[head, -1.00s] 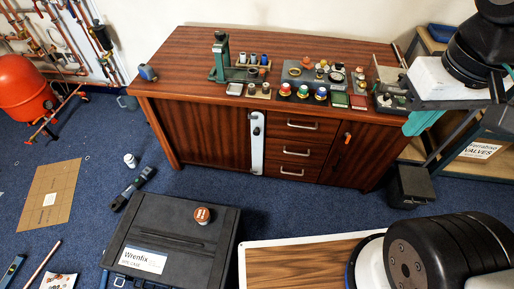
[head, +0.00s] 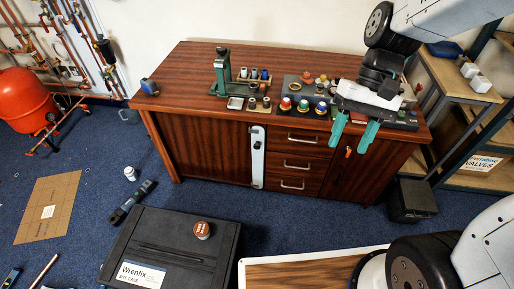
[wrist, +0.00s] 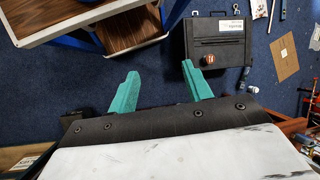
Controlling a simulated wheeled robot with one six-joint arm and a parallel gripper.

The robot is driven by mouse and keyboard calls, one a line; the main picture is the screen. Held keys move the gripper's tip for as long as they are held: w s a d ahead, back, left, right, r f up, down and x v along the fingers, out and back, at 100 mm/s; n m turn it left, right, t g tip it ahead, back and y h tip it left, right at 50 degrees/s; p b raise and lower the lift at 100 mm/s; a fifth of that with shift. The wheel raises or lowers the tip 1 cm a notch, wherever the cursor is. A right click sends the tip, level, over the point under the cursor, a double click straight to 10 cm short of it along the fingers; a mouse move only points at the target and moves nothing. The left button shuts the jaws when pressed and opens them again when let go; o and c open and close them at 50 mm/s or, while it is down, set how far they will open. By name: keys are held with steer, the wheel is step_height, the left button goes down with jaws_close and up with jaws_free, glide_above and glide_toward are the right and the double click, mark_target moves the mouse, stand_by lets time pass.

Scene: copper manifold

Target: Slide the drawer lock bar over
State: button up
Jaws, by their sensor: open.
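The drawer lock bar (head: 257,160) is a pale, upright strip with a dark knob near its top, on the cabinet front just left of the drawers (head: 298,164). My gripper (head: 352,146) is open and empty, with two green fingers pointing down in front of the cabinet's right side. It is right of the bar and apart from it. In the wrist view, my gripper (wrist: 160,90) shows both green fingers spread, with carpet between them. The bar is not visible in the wrist view.
The wooden cabinet (head: 200,150) carries several small parts on top. An orange handle (head: 348,152) is on its right door. A black case (head: 170,250) and a wood-topped board (head: 310,274) stand in front. Blue carpet is free before the cabinet. Shelving (head: 490,130) stands at right.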

steer(key=w+a+f+m+g+y, duration=0.2)
steer(key=w+a+f+y, duration=0.6)
steer(key=w+f, duration=0.5)
steer(key=m+t+y, duration=0.1)
steer(key=m+t, duration=0.2)
steer(key=t, duration=1.3)
glide_toward(257, 149)
steer(key=w+a, duration=0.2)
steer(key=w, duration=0.1)
steer(key=x, duration=0.6)
steer(key=shift+a+f, duration=0.1)
steer(key=shift+a, duration=0.35)
steer(key=shift+c, duration=0.3)
